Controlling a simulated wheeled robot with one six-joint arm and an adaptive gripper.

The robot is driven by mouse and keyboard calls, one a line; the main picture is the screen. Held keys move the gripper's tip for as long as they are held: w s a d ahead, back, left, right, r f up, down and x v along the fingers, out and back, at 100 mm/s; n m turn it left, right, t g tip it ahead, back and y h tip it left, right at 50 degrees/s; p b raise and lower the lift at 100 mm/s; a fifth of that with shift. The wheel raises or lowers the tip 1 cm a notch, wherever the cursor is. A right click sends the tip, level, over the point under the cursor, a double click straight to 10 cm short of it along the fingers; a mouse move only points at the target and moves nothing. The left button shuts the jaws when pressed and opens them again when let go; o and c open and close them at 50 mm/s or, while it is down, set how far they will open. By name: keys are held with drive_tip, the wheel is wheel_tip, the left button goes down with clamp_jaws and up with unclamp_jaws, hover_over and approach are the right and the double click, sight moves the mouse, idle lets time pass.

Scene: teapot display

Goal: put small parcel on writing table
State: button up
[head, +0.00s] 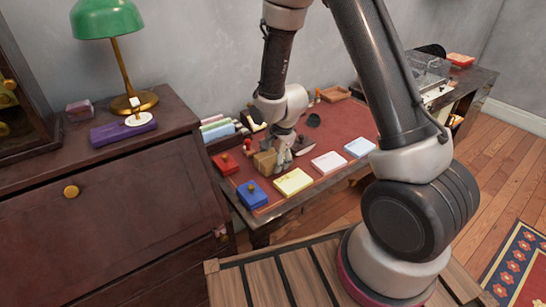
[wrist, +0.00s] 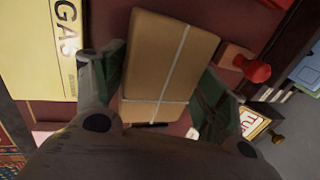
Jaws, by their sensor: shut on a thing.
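The small parcel (wrist: 168,58) is a brown box tied with pale string, held between the two fingers of my gripper (wrist: 160,85) in the wrist view. In the head view the parcel (head: 264,163) shows beside my gripper (head: 279,157), low over the front left part of the writing table (head: 330,140). The table has a dark red top. I cannot tell whether the parcel's underside touches it.
A blue box (head: 251,194) and a yellow pad (head: 293,182) lie near the parcel, with a red item (head: 225,163) to its left. A dark cabinet (head: 110,200) with a green lamp (head: 106,18) stands left.

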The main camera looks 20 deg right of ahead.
drive_tip(key=o, duration=1.3)
drive_tip(key=shift+f, duration=0.1)
drive_tip(key=shift+c, duration=0.2)
